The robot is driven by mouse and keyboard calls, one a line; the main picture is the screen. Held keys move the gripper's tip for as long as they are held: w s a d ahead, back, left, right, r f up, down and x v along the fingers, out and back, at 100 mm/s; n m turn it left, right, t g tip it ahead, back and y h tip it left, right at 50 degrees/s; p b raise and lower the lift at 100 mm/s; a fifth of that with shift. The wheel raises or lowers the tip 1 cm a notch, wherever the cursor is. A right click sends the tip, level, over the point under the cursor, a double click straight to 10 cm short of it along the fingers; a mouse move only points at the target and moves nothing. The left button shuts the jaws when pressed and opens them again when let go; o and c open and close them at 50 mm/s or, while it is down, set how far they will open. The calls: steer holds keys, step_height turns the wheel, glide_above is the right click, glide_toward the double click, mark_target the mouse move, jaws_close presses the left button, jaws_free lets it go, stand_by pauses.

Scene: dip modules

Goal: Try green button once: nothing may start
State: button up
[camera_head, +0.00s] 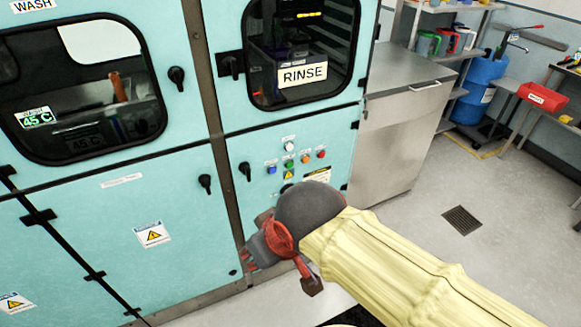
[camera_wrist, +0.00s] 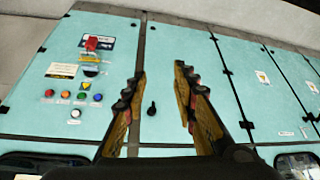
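The green button (camera_head: 289,165) sits in a row of coloured buttons on the teal machine's front panel, between a blue and an orange button, below the RINSE window. In the wrist view the green button (camera_wrist: 82,96) is at the left, clear of the fingers. My gripper (camera_head: 275,245) is below and left of the buttons in the head view, and its fingertips are partly hidden there. In the wrist view my gripper (camera_wrist: 159,72) is open and empty, its two fingers apart, with a black door handle (camera_wrist: 152,108) showing between them. It appears apart from the panel.
A white button (camera_head: 289,146) and a red button (camera_head: 320,154) are close to the green one. In the wrist view a red switch (camera_wrist: 91,44) is on the panel. Black handles (camera_head: 245,171) stick out nearby. A steel cabinet (camera_head: 400,130) stands at right, with open floor beyond.

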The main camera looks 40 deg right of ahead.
steer(key=c, duration=0.6)
jaws_close()
stand_by(0.8)
